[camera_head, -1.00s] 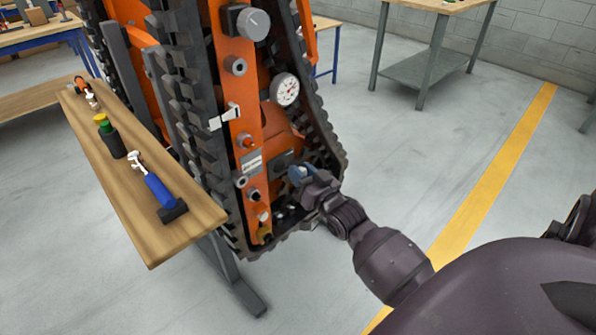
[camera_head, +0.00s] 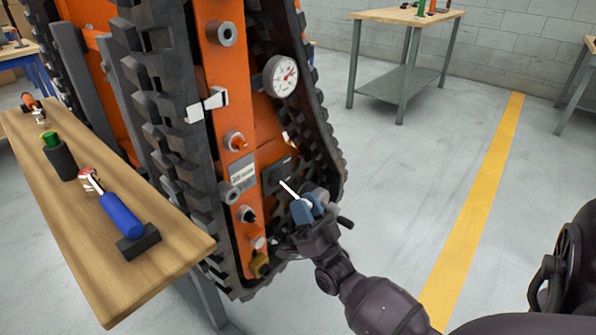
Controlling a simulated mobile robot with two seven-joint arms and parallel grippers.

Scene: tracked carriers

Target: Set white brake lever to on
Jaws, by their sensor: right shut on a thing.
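The white brake lever (camera_head: 288,187) is a thin white rod beside a dark plate (camera_head: 276,175) on the lower part of the orange carrier panel. My right gripper (camera_head: 302,208), with blue-grey fingers, is at the lever and shut on it. The rod's upper end sticks out up and to the left of the fingers; its lower part and pivot are hidden by the gripper. Any on or off marking at the lever is too small to read. My left gripper is not in view.
The orange panel (camera_head: 228,60) also carries a round gauge (camera_head: 281,76), a white latch-like part (camera_head: 207,105) and several knobs. Black tracks flank it. A wooden bench (camera_head: 150,270) with a blue-handled tool (camera_head: 121,214) stands at left.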

